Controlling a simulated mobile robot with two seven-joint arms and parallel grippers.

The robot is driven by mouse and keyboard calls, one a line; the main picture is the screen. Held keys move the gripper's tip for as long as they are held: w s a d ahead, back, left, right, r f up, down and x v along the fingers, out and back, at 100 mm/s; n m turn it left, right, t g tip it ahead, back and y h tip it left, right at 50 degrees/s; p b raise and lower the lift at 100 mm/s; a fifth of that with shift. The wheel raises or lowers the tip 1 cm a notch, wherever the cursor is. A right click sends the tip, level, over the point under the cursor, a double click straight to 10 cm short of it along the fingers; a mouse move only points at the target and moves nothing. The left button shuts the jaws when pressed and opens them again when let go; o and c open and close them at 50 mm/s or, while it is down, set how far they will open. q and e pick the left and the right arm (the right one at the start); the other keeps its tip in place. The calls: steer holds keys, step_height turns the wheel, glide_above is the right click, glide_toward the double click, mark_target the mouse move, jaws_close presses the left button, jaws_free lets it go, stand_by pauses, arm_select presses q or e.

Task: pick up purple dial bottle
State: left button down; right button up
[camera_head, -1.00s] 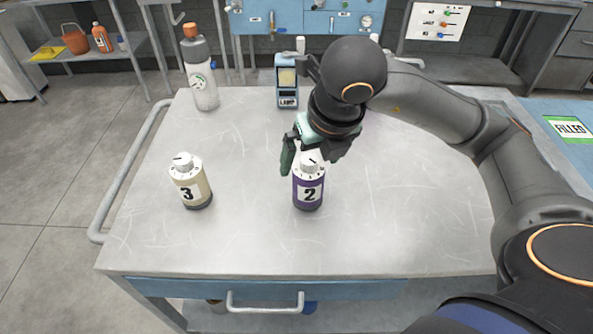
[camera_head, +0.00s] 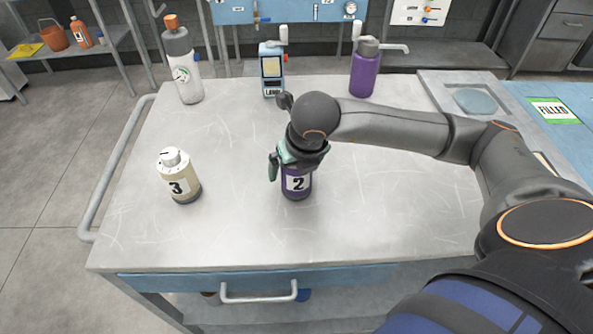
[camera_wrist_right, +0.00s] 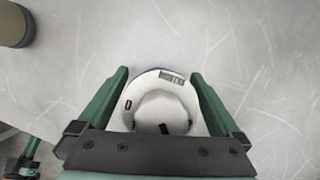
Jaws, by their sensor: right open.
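The purple dial bottle (camera_head: 297,184), with a "2" label, stands upright on the metal table (camera_head: 230,225). My right gripper (camera_head: 291,166) is over its top from above and hides the white cap in the head view. In the right wrist view, the bottle's white dial cap (camera_wrist_right: 160,103) lies between the two green fingers of the right gripper (camera_wrist_right: 160,88). The fingers are open, one on each side, with a small gap visible near the tips.
A cream dial bottle (camera_head: 177,178) labelled "3" stands to the left. A clear bottle with an orange cap (camera_head: 183,72), a lamp device (camera_head: 272,69) and a purple pump bottle (camera_head: 365,72) stand at the back. A grey tray (camera_head: 440,92) is at the back right.

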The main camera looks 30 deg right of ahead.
steer(key=shift+f, duration=0.1)
steer(key=shift+c, duration=0.2)
steer(key=c, duration=1.5)
steer(key=shift+w, duration=0.1)
